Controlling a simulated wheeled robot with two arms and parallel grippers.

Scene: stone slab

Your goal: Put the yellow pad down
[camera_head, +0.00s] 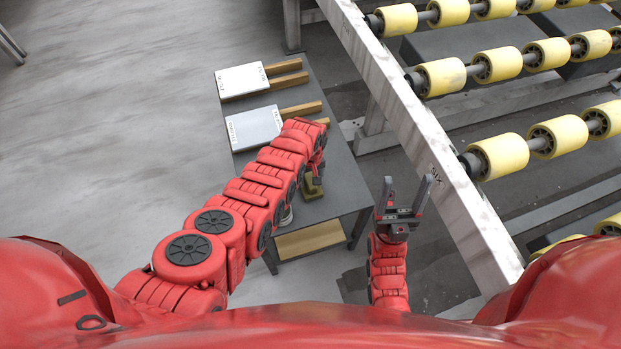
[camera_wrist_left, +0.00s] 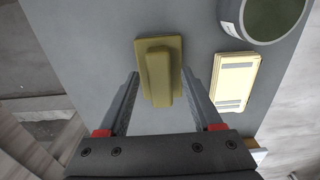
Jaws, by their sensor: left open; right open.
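The yellow pad (camera_head: 313,188) lies on the grey table (camera_head: 345,190), partly hidden by my left arm in the head view. In the left wrist view the pad (camera_wrist_left: 158,48) shows as an olive-yellow block with a raised grip. My left gripper (camera_wrist_left: 160,76) is open over it, with one finger on each side of the grip and gaps between. In the head view my left gripper (camera_head: 318,168) is mostly hidden by its arm. My right gripper (camera_head: 407,185) is open and empty, to the right of the table.
A round container (camera_wrist_left: 275,12) and a pale block (camera_wrist_left: 234,82) stand near the pad. Two white-and-wood tools (camera_head: 241,80) (camera_head: 254,128) lie on the table's far part. A conveyor with yellow rollers (camera_head: 498,152) and a pale rail (camera_head: 440,165) runs along the right.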

